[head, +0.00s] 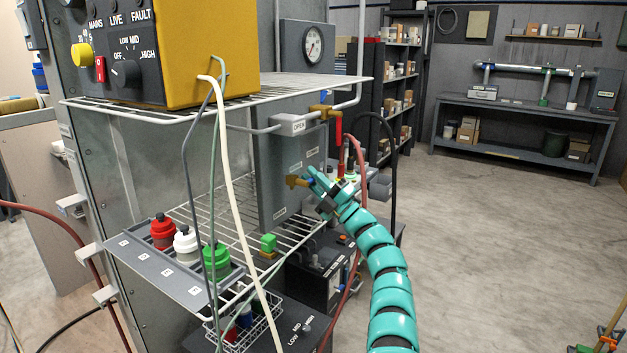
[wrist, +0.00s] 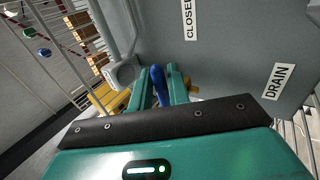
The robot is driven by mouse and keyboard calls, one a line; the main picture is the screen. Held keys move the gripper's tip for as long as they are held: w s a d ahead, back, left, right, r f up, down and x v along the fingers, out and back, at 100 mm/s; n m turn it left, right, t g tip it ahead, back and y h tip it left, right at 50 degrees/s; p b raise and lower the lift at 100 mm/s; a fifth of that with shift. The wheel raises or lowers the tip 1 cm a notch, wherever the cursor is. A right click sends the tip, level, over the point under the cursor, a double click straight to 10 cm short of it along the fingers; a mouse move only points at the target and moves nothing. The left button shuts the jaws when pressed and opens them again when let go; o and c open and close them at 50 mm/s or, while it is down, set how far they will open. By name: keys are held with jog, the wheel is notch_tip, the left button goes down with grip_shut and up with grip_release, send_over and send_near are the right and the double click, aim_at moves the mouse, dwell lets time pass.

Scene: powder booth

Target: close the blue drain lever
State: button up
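The blue drain lever (wrist: 158,84) is at the centre of the wrist view, on a brass valve low on the grey panel. The brass valve body (head: 296,181) shows in the head view. My gripper (head: 313,183) is at this valve, at the panel's lower right. In the wrist view, its two teal fingers (wrist: 160,88) lie on either side of the blue lever, with little or no gap, and appear shut on it. A DRAIN label (wrist: 279,81) is to the right and a CLOSED label (wrist: 189,17) is above. My fingers hide part of the lever.
A red lever (head: 336,129) hangs from another brass valve above, near an OPEN tag (head: 298,125). Wire shelves (head: 340,80), red and black hoses and a pale cable (head: 228,170) crowd the left and middle.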

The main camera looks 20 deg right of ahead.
jog(key=v, duration=1.7)
jog(key=shift+s+b, duration=0.15)
jog(key=shift+b, duration=0.3)
jog(key=shift+d+f, duration=0.1)
jog(key=shift+f, duration=0.05)
